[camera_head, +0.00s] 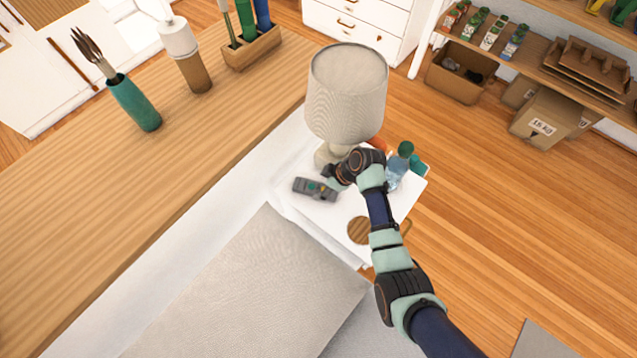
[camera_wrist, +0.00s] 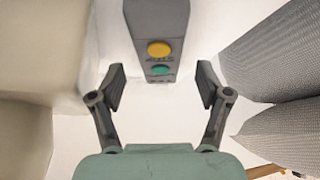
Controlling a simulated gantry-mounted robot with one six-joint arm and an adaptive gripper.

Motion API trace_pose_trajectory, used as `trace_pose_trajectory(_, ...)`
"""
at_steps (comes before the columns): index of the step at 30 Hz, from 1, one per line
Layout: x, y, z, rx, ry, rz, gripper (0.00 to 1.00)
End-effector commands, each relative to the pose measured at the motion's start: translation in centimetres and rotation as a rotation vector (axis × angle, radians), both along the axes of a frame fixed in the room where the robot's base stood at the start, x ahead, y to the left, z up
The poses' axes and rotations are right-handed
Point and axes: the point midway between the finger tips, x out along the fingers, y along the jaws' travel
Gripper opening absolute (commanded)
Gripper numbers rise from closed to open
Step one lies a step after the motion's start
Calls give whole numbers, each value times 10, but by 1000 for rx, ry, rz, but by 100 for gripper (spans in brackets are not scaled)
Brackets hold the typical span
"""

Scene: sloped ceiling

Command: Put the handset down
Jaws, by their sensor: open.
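The handset (camera_head: 315,188) is a dark grey remote-like device with small coloured buttons. It lies on the white bedside table (camera_head: 330,216), near the table's left edge and in front of the lamp. In the wrist view the handset (camera_wrist: 158,45) shows at the top centre, with a yellow and a green button. My gripper (camera_wrist: 160,88) is open, its fingers spread to either side of the handset's near end, with gaps on both sides. In the head view my gripper (camera_head: 336,180) is at the handset's right end, partly hidden by my wrist.
A lamp (camera_head: 346,95) stands right behind my gripper. A bottle (camera_head: 398,170) and a round wooden coaster (camera_head: 359,230) share the table. The bed (camera_head: 255,290) lies in front, and a wooden ledge (camera_head: 80,220) runs along the left.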

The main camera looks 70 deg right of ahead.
Motion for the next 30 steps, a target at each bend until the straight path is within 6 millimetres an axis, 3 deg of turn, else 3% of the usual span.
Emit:
trace_pose_trajectory(1,-7,-2,16,-4,-2,-3,76)
trace_pose_trajectory(6,-28,-3,53,-1,-2,-3,76)
trace_pose_trajectory(12,-43,-4,78,0,-1,-1,76)
trace_pose_trajectory(30,-42,-1,82,-3,0,2,76)
